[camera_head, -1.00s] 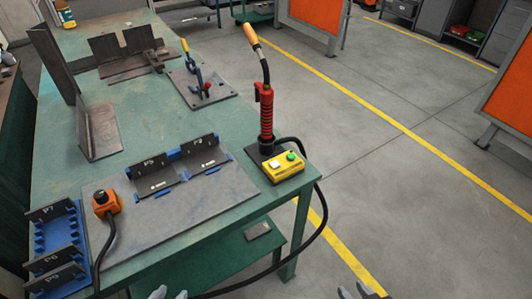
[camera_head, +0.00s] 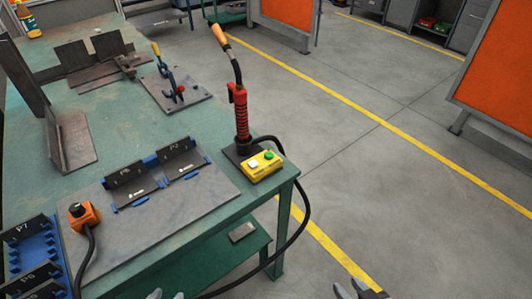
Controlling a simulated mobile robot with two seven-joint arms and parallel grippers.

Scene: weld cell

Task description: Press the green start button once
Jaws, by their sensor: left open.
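The green start button (camera_head: 269,155) sits on top of a yellow control box (camera_head: 262,170), beside a white button (camera_head: 253,163). The box stands at the right front corner of the green table (camera_head: 213,215), next to the base of the red welding torch (camera_head: 241,112). My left gripper (camera_head: 167,295) shows only its fingertips at the bottom edge, apart and empty, in front of the table. My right gripper (camera_head: 358,289) is at the bottom edge right of the table, low and away from the box; its fingers are spread apart.
An orange box with a black knob (camera_head: 83,214) and a blue rack (camera_head: 35,247) are at left. Plates in blue holders (camera_head: 155,178) stand on the grey plate. A black cable (camera_head: 304,222) hangs off the table's right side. Floor at right is clear.

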